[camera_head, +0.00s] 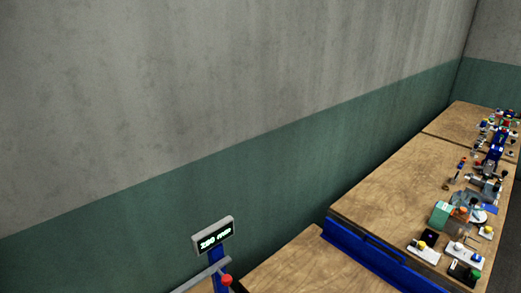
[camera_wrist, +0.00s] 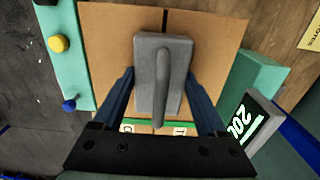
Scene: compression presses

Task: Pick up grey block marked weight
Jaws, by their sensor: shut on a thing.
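The grey block (camera_wrist: 150,87) with a raised bar-shaped handle (camera_wrist: 161,90) on top is in the middle of the wrist view. No weight marking can be read on the side that shows. My gripper (camera_wrist: 159,78) has its two blue fingers on the left and right sides of the block and is shut on it. The block is over a brown board (camera_wrist: 108,45); I cannot tell whether it touches the board. Neither the block nor my gripper shows in the head view.
A teal frame (camera_wrist: 72,50) with a yellow button (camera_wrist: 58,43) and a blue button (camera_wrist: 69,105) borders the board. A display (camera_wrist: 248,122) stands close on the right. In the head view, wooden tables (camera_head: 385,185) hold several small devices, and a display (camera_head: 213,237) tops a blue post.

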